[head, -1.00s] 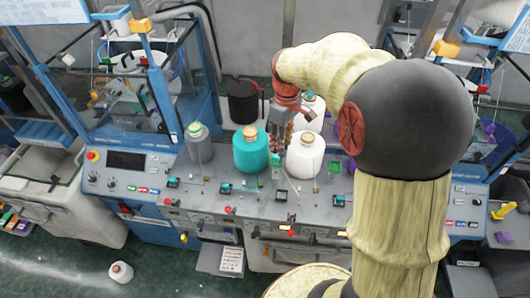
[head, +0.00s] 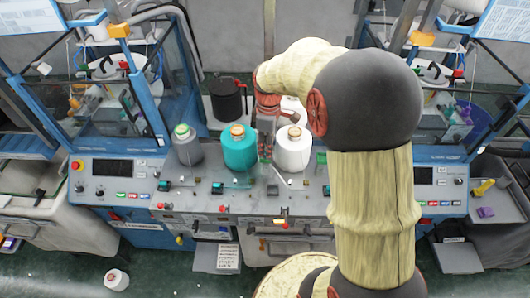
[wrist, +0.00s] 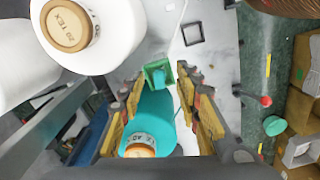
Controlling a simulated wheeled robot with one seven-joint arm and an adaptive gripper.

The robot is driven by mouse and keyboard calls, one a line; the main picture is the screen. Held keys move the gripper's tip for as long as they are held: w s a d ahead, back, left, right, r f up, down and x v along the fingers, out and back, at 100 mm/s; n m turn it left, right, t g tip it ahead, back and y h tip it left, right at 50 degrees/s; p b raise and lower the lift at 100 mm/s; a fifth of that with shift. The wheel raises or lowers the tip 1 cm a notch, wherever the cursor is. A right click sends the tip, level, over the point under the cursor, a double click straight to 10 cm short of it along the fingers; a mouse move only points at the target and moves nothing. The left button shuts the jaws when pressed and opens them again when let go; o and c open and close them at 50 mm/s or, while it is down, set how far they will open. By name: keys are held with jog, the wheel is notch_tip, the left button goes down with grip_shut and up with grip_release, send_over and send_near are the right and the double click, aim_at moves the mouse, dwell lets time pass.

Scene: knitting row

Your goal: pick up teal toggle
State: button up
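A small teal toggle (wrist: 158,76) in a green square frame shows in the wrist view, between and just beyond my fingertips. My gripper (wrist: 160,98) is open around empty space, with one yellow-padded finger on each side. The fingers do not visibly touch the toggle.
The teal cone (wrist: 160,122) also lies between my fingers in the wrist view, and the white cone (wrist: 95,25) is close at upper left. A grey cone (head: 187,147) and a black pot (head: 228,100) stand nearby. A red-knobbed lever (wrist: 266,101) is at right.

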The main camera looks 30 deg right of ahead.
jog(key=shift+f, duration=1)
jog(key=shift+w, duration=0.1)
jog(key=c, duration=0.4)
jog(key=c, duration=0.3)
jog(key=shift+c, duration=0.4)
